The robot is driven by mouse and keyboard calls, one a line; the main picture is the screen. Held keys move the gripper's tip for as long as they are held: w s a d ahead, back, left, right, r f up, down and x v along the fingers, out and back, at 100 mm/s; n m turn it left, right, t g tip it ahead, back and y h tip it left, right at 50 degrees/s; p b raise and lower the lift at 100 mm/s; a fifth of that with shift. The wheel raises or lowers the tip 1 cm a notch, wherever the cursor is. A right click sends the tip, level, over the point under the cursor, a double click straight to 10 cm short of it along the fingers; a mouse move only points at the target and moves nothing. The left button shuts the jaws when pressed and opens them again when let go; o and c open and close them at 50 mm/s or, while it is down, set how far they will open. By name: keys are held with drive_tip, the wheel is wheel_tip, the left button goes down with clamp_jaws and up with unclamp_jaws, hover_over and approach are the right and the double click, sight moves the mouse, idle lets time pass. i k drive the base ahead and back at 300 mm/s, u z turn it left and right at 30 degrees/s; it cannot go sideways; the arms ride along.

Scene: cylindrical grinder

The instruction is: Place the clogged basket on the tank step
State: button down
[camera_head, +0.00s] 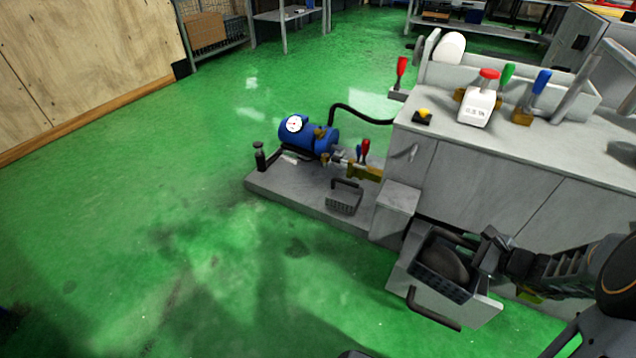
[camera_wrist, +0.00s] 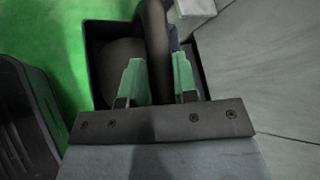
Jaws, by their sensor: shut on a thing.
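The clogged basket (camera_head: 440,291), dark and mesh-sided with a dark rounded mass inside, is at the open grey tank (camera_head: 482,312) at the lower right of the head view. I cannot tell whether it rests in the tank or hangs clear. My gripper (camera_head: 488,252) is at its right side. In the wrist view, my gripper (camera_wrist: 158,78) has its green fingers on either side of the basket's thick dark handle (camera_wrist: 156,35), shut on it. The basket (camera_wrist: 92,62) lies beyond the fingers. A flat-topped grey block (camera_head: 397,197), possibly the tank step, stands beside the tank, its top empty.
A second, empty-looking basket (camera_head: 343,201) sits on the low grey platform (camera_head: 275,188) with a blue pump (camera_head: 305,135). The grey machine (camera_head: 480,175) borders the right side. Green floor (camera_head: 180,220) is open at left. A black container (camera_wrist: 25,120) shows at the wrist view's left.

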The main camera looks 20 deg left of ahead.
sight(288, 184)
drive_tip(key=u, duration=2.1)
drive_tip(key=i, duration=3.2)
drive_tip(key=z, duration=1.85)
